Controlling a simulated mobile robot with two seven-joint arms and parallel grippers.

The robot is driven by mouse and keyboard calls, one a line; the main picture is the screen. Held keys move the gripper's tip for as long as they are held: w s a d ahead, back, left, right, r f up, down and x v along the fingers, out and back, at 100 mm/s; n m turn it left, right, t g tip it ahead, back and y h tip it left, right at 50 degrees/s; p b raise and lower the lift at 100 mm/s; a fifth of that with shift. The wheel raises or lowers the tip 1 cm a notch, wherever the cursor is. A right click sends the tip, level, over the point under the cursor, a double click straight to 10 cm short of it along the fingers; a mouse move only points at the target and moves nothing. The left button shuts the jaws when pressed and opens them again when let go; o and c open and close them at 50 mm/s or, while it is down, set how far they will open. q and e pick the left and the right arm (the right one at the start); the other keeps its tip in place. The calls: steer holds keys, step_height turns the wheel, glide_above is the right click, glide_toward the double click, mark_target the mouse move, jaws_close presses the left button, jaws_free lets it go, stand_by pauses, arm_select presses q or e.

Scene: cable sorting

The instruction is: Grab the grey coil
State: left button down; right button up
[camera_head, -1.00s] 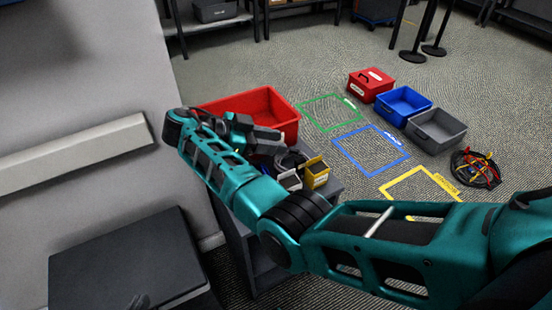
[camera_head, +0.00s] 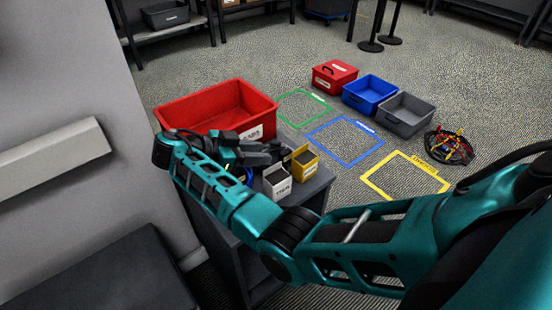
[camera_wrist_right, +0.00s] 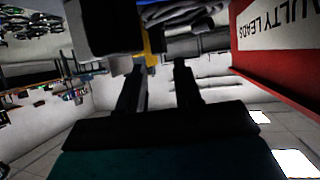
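My right gripper (camera_head: 268,153) is over the dark cabinet top, beside the red bin's front wall. In the right wrist view its two dark fingers (camera_wrist_right: 161,88) stand apart, with no coil visibly held between them. Grey looped cable (camera_wrist_right: 190,16), which looks like the grey coil, shows at the top of that view, beyond the fingertips. In the head view I cannot make out the grey coil; the gripper and arm cover much of that spot. A bit of blue cable (camera_head: 249,176) shows under the gripper. My left gripper is not in view.
The red bin (camera_head: 225,105) stands close behind the gripper. A white box (camera_head: 277,182) and a yellow box (camera_head: 305,162) stand on the cabinet (camera_head: 315,188) just right of it. Red, blue and grey containers and a cable tangle (camera_head: 450,148) are on the floor.

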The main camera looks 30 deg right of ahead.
mark_target(281, 154)
steer(key=x, duration=0.5)
steer(key=shift+s+d+b, duration=0.15)
steer(key=shift+b, duration=0.2)
jaws_close()
